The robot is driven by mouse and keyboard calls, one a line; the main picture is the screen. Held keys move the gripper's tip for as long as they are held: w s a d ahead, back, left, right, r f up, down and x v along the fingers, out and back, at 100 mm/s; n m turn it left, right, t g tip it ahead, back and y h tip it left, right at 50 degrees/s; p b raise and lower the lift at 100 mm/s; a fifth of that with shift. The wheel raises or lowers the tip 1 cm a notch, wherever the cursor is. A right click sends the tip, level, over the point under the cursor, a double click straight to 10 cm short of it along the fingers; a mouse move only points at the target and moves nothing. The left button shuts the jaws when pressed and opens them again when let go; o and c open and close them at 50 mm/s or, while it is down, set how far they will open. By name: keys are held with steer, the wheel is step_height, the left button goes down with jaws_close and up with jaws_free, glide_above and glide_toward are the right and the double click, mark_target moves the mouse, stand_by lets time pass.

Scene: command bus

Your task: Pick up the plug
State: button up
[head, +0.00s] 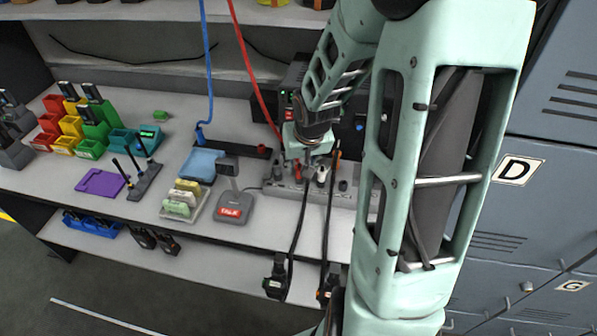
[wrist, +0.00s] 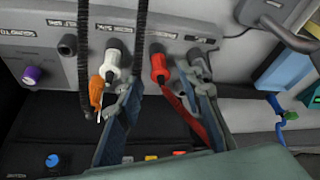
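A grey socket panel (wrist: 215,18) on the bench holds several plugs. In the wrist view a red plug (wrist: 158,64) sits in the panel, with a white plug (wrist: 113,62) to its left. An orange plug (wrist: 96,91) hangs beside the white one. My gripper (wrist: 160,80) is open; its two fingers stand apart, with the red plug showing between and beyond their tips. I cannot tell whether a finger touches it. In the head view my gripper (head: 308,160) is over the panel (head: 272,186), near the red plug (head: 297,170) and white plug (head: 321,176).
Two black cords hang past the bench front to handsets (head: 276,280). A grey device with a red label (head: 232,208), a blue tray (head: 203,163) and coloured bins (head: 72,125) stand to the left. Grey lockers (head: 545,225) stand at the right.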

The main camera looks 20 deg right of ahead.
steer(key=shift+w+f, duration=0.2)
steer(key=shift+f, duration=0.45)
steer(key=shift+r, duration=0.1)
steer(key=c, duration=0.9)
